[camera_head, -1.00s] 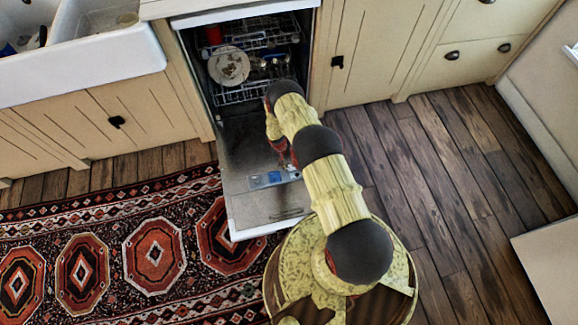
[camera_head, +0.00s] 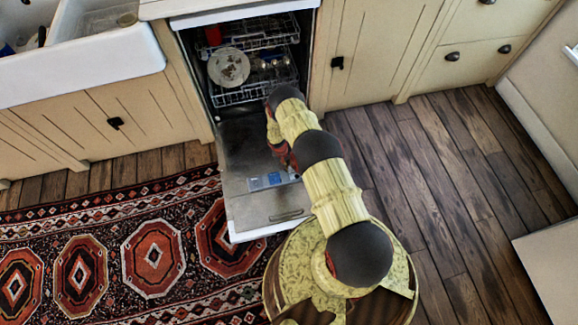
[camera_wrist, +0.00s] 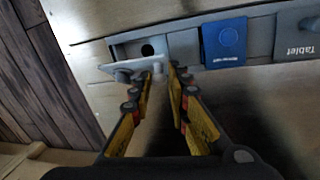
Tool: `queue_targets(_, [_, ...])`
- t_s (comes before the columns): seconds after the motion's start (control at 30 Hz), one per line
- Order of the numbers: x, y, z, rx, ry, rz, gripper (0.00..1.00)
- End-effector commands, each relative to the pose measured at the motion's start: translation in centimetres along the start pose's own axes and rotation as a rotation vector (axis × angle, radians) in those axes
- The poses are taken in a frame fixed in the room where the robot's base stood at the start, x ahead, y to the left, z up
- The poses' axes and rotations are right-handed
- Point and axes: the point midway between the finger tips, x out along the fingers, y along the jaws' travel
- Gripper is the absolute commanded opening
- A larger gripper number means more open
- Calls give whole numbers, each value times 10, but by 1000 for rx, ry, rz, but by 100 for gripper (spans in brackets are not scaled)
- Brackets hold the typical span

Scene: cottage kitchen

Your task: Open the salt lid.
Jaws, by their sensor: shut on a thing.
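In the wrist view, the dispenser panel (camera_wrist: 183,47) is set in the metal inner face of the lowered dishwasher door (camera_head: 256,206). At its left end is an uncovered compartment (camera_wrist: 141,48) with a round dark hole. A grey lid (camera_wrist: 118,68) stands raised, tilted away from this compartment at its near edge; I take it as the salt lid, though no label on it is readable. My gripper (camera_wrist: 167,72) is at this lid's right end, closed on it, though the contact is partly hidden. In the head view my gripper (camera_head: 284,160) is mostly hidden by my arm.
Right of the compartment are a shut blue lid (camera_wrist: 225,42) and a grey lid marked Tablet (camera_wrist: 300,30). Dish racks (camera_head: 256,92) with a plate (camera_head: 229,67) are inside the dishwasher. A patterned rug (camera_head: 120,250) lies left; wooden floor (camera_head: 440,180) is clear right.

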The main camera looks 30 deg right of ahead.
Motion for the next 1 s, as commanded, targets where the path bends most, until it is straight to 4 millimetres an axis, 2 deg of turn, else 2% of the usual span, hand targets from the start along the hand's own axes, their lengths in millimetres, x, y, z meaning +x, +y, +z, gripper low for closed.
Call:
queue_targets(0.13, [0, 2, 0, 0, -2, 2, 0])
queue_targets(0.47, [0, 4, -4, -2, -23, 15, 0])
queue_targets(1.0, [4, 2, -23, -55, -273, 56, 0])
